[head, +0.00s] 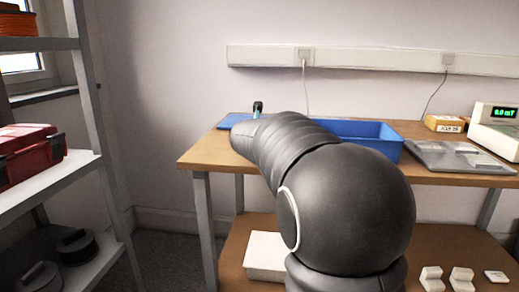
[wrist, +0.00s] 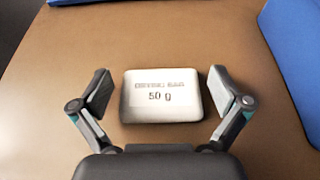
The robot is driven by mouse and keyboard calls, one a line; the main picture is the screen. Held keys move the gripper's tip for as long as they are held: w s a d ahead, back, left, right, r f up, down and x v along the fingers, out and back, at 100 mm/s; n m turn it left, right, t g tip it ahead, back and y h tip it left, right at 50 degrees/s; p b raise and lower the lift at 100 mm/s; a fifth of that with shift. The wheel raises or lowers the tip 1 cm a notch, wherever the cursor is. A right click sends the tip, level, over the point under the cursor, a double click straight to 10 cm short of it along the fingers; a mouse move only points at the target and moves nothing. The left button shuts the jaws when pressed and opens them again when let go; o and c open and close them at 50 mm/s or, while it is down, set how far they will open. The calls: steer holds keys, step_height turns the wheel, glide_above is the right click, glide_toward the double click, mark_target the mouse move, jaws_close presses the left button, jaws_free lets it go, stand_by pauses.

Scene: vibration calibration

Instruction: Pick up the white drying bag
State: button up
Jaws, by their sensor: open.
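The white drying bag (wrist: 161,96) lies flat on the wooden table in the wrist view, with "DRYING BAG 50 g" printed on it. My gripper (wrist: 157,89) is open, with one finger to the left of the bag and one to the right. Clear gaps show between both fingers and the bag. In the head view my arm covers the bag, and only a small part of my gripper (head: 257,108) shows above the tabletop's left end.
A blue tray (head: 389,146) stands on the wooden table (head: 196,157), right of my gripper; a blue mat (head: 233,121) lies at the left. A grey tray (head: 432,160), a small box (head: 444,123) and a meter (head: 497,128) stand at the right. A shelf (head: 77,170) stands at the left.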

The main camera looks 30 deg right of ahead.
steer(key=c, duration=1)
